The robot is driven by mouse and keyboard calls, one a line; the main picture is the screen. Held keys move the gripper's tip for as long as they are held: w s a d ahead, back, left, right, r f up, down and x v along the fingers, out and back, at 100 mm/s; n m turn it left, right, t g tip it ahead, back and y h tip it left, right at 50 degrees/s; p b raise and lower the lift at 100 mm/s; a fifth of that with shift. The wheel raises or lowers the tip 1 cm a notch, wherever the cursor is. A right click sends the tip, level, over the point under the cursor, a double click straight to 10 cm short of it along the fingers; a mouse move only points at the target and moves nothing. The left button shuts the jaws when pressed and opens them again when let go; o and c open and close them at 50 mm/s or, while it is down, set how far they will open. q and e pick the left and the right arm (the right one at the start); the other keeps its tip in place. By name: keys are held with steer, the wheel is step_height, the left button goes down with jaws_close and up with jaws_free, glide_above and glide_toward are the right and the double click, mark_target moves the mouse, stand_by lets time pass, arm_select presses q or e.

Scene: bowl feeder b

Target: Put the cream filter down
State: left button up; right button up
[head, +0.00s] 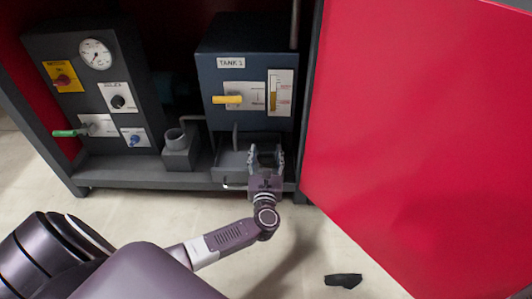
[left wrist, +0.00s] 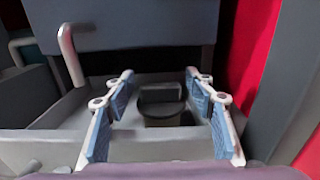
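My left gripper (head: 266,152) reaches over a grey tray (head: 229,165) at the bottom of the cabinet, below the tank. In the left wrist view the gripper (left wrist: 162,88) is open, its blue-padded fingers wide apart. Beyond and between the fingers, a short dark olive-grey cylinder with a dark round top (left wrist: 160,98) stands upright in the tray (left wrist: 75,108), with a gap to each finger. It is in shadow, and I cannot tell whether it is the cream filter. No clearly cream-coloured part shows. My right gripper is not in view.
The dark blue tank (head: 247,70) with a yellow handle (head: 227,99) rises behind the gripper. A grey cup fitting (head: 180,150) and control panel (head: 100,90) stand left. The open red door (head: 410,130) bounds the right. A black item (head: 343,280) shows low, over the floor.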

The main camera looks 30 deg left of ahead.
arm_select(q)
steer(key=shift+r, duration=0.1)
steer(key=shift+s+r+p, duration=0.1)
steer(key=shift+r+p, duration=0.05)
steer(key=shift+p, duration=0.2)
steer(key=p+v, duration=0.3)
steer(key=v, duration=0.4)
steer(key=shift+d, duration=0.2)
steer(key=shift+s, duration=0.1)
